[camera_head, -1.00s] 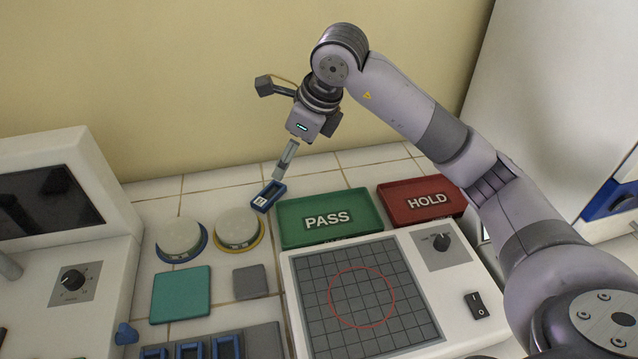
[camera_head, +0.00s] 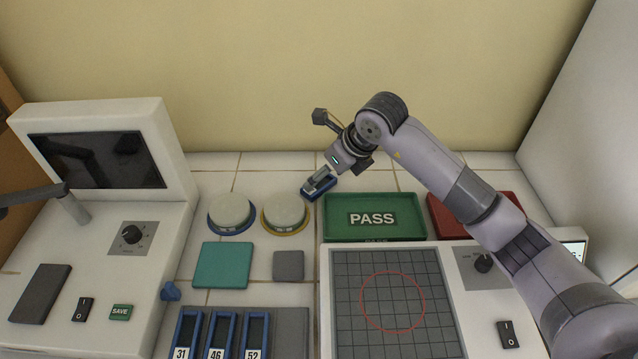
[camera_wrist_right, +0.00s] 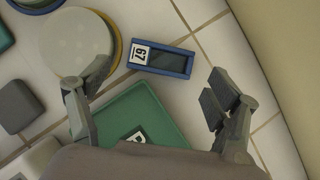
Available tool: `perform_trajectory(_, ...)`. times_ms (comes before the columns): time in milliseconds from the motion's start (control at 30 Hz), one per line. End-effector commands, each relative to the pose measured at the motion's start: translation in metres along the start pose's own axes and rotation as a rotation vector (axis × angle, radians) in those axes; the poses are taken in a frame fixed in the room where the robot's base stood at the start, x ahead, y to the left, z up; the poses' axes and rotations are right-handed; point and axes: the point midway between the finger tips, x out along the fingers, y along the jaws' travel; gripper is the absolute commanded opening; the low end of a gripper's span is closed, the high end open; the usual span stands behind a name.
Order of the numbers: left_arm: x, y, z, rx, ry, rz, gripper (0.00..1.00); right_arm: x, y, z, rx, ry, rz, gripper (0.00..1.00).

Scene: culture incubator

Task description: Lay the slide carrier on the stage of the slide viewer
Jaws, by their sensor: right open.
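A blue-framed slide carrier (camera_head: 310,194) labelled 67 lies flat on the tiles behind the green PASS tray. It also shows whole in the right wrist view (camera_wrist_right: 172,63). My right gripper (camera_head: 318,178) is just over it in the head view, partly hiding it. In the right wrist view its fingers (camera_wrist_right: 155,92) are spread wide, the carrier showing between and beyond them, not held. The white device with a dark screen (camera_head: 88,160) at left has a dark grey plate (camera_head: 40,294); I cannot tell surely that this is the viewer's stage. My left gripper is not in view.
Carriers 31 (camera_head: 187,334), 46 (camera_head: 222,334) and 52 (camera_head: 255,334) lie on a grey holder in front. Two round white-topped pieces (camera_head: 231,209) (camera_head: 285,210) stand left of carrier 67. The PASS tray (camera_head: 373,235), red tray (camera_head: 450,228) and gridded device (camera_head: 390,300) are to the right.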

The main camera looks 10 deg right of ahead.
Motion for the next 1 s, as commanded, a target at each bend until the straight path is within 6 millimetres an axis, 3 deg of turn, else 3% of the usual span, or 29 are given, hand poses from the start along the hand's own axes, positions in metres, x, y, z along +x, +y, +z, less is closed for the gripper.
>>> perform_trajectory(400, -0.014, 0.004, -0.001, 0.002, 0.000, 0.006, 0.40, 0.049, -0.003, -0.004, 0.001, 0.001, 0.001, 0.83)
perform_trajectory(667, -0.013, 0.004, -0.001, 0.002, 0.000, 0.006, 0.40, 0.053, -0.003, -0.004, -0.001, 0.000, 0.000, 0.83)
perform_trajectory(1000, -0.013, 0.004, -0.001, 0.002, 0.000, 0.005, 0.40, 0.052, -0.003, -0.004, 0.000, 0.000, 0.000, 0.62)
